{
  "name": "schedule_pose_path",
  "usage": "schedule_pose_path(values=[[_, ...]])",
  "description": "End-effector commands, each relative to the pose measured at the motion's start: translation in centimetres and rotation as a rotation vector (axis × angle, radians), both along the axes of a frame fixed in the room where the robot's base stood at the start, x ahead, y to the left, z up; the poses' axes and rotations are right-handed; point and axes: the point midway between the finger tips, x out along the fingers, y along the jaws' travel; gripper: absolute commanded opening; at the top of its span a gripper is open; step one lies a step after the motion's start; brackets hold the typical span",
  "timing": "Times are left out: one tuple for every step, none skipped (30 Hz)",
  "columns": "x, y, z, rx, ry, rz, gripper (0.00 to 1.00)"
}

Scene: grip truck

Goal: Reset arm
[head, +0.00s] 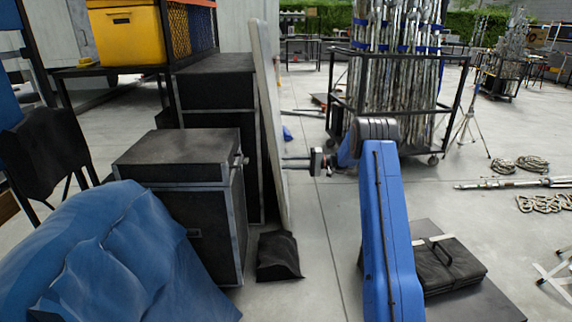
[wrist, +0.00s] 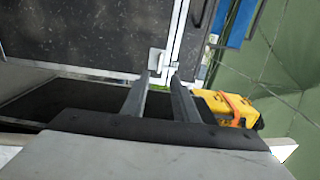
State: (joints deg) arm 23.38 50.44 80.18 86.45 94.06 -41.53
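My blue arm (head: 388,230) reaches forward in the head view. Its gripper (head: 290,160) points left, close to the tall pale panel (head: 268,120) that leans beside the black cases. In the wrist view the two grey fingers (wrist: 159,80) stand apart, with no object held between them. A small pale latch or bracket (wrist: 156,60) shows just beyond the fingertips, on a dark, light-edged surface (wrist: 85,40). I cannot tell whether the fingertips touch anything.
Black cases (head: 180,158) and a blue tarp (head: 120,255) stand left. A dark bag (head: 279,256) lies below the panel. A pole-filled cart (head: 395,75) stands behind my arm. A yellow case (wrist: 228,106) shows in the wrist view. Open floor (head: 430,195) lies right of my arm.

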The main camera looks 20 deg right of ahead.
Motion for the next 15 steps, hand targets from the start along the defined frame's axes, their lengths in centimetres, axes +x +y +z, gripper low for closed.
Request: schedule_pose_path(values=[[0.0,0.0,0.0,0.000,0.000,0.000,0.27],[0.0,0.0,0.0,0.000,0.000,0.000,0.27],[0.0,0.0,0.0,0.000,0.000,0.000,0.27],[0.0,0.0,0.0,0.000,0.000,0.000,0.27],[0.0,0.0,0.0,0.000,0.000,0.000,0.27],[0.0,0.0,0.0,0.000,0.000,0.000,0.27],[0.0,0.0,0.0,0.000,0.000,0.000,0.27],[0.0,0.0,0.0,0.000,0.000,0.000,0.27],[0.0,0.1,0.1,-0.001,0.000,0.001,0.27],[-0.1,0.2,0.2,-0.003,0.001,0.002,0.27],[-0.2,0.3,0.3,-0.007,0.002,0.004,0.27],[-0.4,0.6,0.7,-0.013,0.005,0.008,0.27],[-0.6,0.9,1.0,-0.020,0.007,0.012,0.27],[-0.8,1.2,1.4,-0.029,0.012,0.017,0.27],[-1.3,1.8,2.0,-0.044,0.018,0.025,0.27]])
